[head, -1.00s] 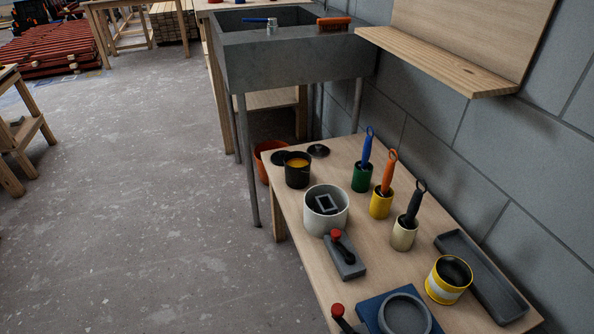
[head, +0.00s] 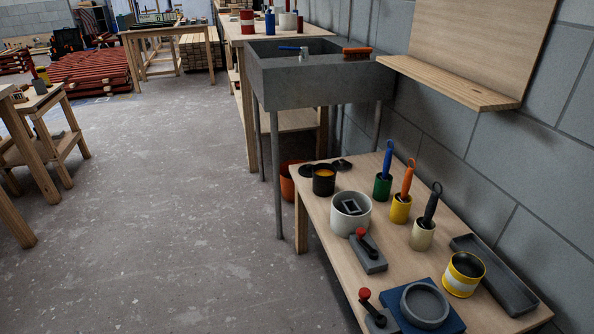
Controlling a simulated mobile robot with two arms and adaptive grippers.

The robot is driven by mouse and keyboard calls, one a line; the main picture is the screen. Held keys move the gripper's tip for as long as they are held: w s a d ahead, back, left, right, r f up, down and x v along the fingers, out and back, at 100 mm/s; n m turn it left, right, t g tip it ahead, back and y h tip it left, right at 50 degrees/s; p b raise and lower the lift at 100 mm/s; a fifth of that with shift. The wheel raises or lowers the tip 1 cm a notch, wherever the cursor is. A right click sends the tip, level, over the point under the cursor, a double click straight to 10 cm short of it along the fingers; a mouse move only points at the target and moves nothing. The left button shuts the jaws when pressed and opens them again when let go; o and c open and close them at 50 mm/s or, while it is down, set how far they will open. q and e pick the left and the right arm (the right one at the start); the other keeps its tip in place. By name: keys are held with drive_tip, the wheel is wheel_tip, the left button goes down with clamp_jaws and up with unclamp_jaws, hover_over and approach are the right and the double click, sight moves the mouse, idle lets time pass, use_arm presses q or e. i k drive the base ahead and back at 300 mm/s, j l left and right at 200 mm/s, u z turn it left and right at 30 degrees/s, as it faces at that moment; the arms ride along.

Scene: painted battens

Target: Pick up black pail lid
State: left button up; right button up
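A black pail (head: 324,183) with orange-yellow contents stands open at the far left end of the low wooden table. A flat dark disc (head: 306,169), lid-like, lies just left of and behind the pail, partly hidden by it. A second dark round lid with a small knob (head: 342,164) lies behind the pail to the right. I cannot tell for certain which of the two is the black pail lid. Neither of my grippers is in view.
The low table (head: 400,268) also holds a white tub (head: 350,222), several brush pots, red-knobbed clamps, a grey tray (head: 495,275) and a yellow-banded can (head: 463,282). A stone sink (head: 320,82) stands behind; an orange bucket (head: 288,187) sits below. Open floor lies left.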

sight(306, 171)
drive_tip(key=i+j+u, duration=0.1)
drive_tip(key=i+j, duration=0.4)
drive_tip(key=i+j+u, duration=0.1)
drive_tip(key=i+j, duration=0.4)
drive_tip(key=j, duration=0.2)
